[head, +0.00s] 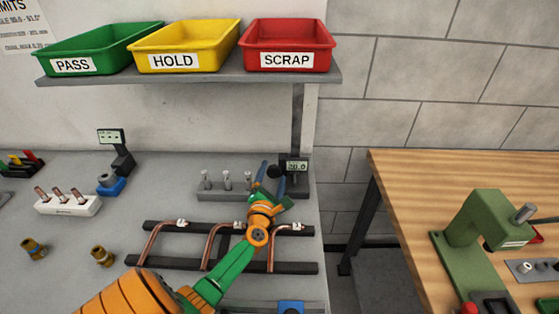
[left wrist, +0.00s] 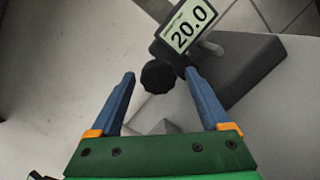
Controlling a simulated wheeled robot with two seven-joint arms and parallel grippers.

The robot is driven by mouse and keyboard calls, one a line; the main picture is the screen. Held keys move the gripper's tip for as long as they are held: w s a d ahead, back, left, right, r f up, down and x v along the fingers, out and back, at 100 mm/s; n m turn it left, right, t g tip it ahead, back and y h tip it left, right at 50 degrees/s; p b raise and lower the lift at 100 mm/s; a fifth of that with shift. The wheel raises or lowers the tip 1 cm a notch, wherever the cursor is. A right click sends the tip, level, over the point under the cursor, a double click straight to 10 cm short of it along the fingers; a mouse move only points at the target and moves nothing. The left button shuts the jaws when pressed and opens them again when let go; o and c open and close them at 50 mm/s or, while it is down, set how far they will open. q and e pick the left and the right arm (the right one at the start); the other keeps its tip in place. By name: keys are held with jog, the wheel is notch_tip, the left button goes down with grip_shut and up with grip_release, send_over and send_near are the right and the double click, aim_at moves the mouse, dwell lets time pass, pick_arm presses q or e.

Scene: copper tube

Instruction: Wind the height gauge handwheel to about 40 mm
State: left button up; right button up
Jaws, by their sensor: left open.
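The height gauge (head: 297,177) stands at the right end of the grey bench, by a dark upright post. Its display (left wrist: 187,25) reads 20.0 in the left wrist view. The black round handwheel (left wrist: 158,77) sits left of and below the display; in the head view the handwheel (head: 274,171) shows small beside the gauge. My left gripper (left wrist: 160,85) is open, with blue fingers either side of the handwheel in the picture. I cannot tell whether they touch it. In the head view my left gripper (head: 270,176) reaches the gauge from the front. My right gripper is not in view.
A rack with copper tubes (head: 215,247) lies under my left arm. A grey block with pins (head: 226,187) stands left of the gripper. A shelf with green, yellow and red bins (head: 290,50) hangs above. A wooden table (head: 420,200) with a green press stands right, across a gap.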

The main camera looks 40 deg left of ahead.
pick_arm(q)
jog(key=b+x, duration=0.1)
jog(key=x, duration=0.3)
jog(key=shift+w+a, duration=0.3)
jog(key=shift+w, duration=0.1)
jog(key=shift+s+d+r, duration=0.1)
jog(key=shift+s+r, duration=0.05)
jog(key=c, duration=0.5)
grip_shut()
jog(key=shift+m, duration=0.3)
